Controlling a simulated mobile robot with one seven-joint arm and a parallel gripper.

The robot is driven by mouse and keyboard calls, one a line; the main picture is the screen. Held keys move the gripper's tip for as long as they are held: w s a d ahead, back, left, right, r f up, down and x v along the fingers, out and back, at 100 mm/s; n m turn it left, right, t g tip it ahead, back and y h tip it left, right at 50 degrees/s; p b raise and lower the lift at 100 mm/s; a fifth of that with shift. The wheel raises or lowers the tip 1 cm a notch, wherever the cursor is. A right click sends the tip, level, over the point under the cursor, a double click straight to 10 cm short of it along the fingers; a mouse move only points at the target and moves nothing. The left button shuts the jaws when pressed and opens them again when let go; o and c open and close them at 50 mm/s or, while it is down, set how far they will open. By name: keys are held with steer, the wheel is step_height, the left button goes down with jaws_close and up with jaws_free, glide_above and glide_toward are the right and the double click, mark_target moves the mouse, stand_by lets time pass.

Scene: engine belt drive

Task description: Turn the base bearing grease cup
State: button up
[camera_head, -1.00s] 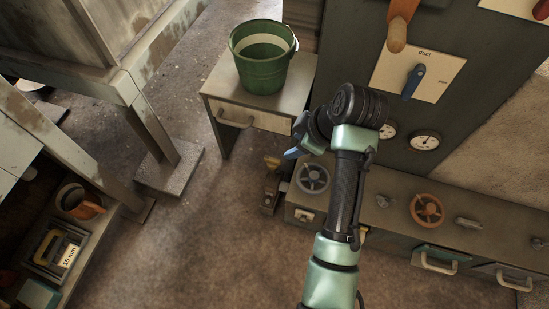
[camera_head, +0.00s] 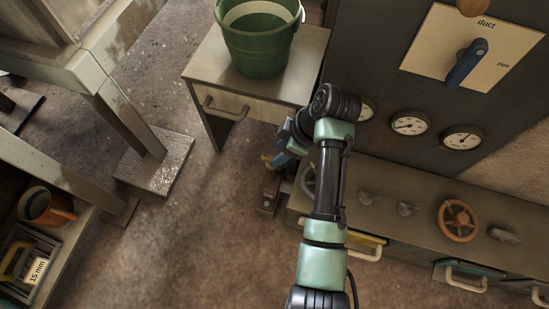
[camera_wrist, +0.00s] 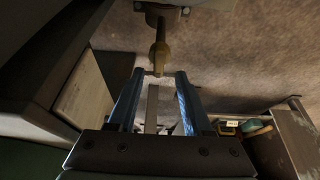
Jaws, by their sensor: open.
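The base bearing grease cup looks to be the small brass piece (camera_head: 267,159) on top of a dark bearing block low on the floor, beside the bench end. In the wrist view the brass cup (camera_wrist: 158,54) hangs from a dark mount at the top, its end lined up with the gap between my fingertips. My gripper (camera_head: 284,152) is beside the cup in the head view, partly hidden by my wrist. Its two blue fingers (camera_wrist: 160,73) are apart with nothing gripped. I cannot tell whether they touch the cup.
A green bucket (camera_head: 258,52) stands on a small drawer table (camera_head: 197,72) behind. A panel with a blue duct lever (camera_head: 467,63) and gauges (camera_head: 408,123) rises at right. A low bench with an orange handwheel (camera_head: 458,220) runs right. Bare floor lies left of the bearing.

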mark_target(272, 158)
steer(key=shift+b+x, duration=0.8)
steer(key=shift+x, duration=1)
steer(key=shift+w, duration=0.1)
jaws_close()
